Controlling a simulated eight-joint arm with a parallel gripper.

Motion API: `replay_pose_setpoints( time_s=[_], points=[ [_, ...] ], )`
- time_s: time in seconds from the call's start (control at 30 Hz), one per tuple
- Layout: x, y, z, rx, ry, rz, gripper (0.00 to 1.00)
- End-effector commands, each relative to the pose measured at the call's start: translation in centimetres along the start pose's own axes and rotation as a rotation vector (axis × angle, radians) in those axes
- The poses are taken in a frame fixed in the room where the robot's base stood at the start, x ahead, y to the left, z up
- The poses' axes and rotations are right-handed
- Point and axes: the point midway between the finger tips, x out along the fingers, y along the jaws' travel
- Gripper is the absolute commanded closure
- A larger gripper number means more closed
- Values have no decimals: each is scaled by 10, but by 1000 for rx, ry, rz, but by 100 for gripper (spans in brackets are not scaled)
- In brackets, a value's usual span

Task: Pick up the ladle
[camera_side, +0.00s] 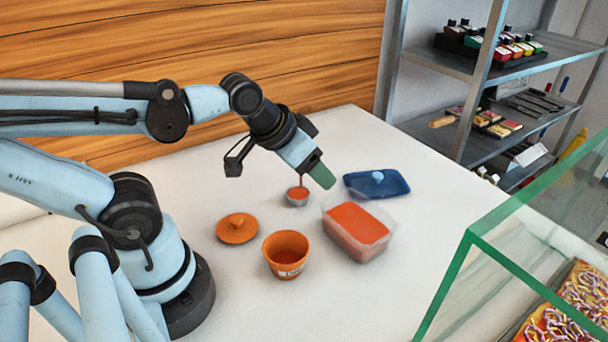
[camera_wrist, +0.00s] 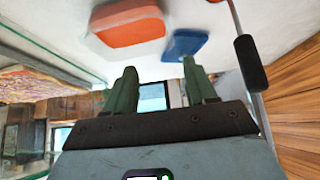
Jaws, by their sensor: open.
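The ladle (camera_side: 298,201) stands on the white counter in the side view, its small metal bowl holding red sauce. Its handle rises toward my gripper (camera_side: 321,176) and is mostly hidden behind it. In the wrist view the ladle's handle, with its black grip (camera_wrist: 251,63), runs up the right side, outside the space between the fingers. My gripper (camera_wrist: 158,68) is open, its green fingers apart with nothing between them. The black grip is beside the right finger, apart from it in the picture.
A clear tub of red sauce (camera_side: 357,226) and its blue lid (camera_side: 390,184) lie right of the ladle. An orange pot (camera_side: 286,254) and orange lid (camera_side: 237,228) are nearer. A green-edged glass case (camera_side: 470,236) stands at right. The counter's front is clear.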

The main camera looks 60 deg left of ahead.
Motion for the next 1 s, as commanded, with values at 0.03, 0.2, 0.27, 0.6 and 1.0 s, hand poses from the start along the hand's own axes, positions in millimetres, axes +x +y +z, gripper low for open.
replay_pose_setpoints(
  time_s=[0.03,0.2,0.27,0.6,1.0],
  points=[
    [0,0,2,9,-6,0,44],
    [0,0,2,9,-6,0,44],
    [0,0,1,8,-6,0,44],
    [-10,0,-6,5,-4,0,44],
    [-57,0,-39,5,-4,0,44]
  ],
)
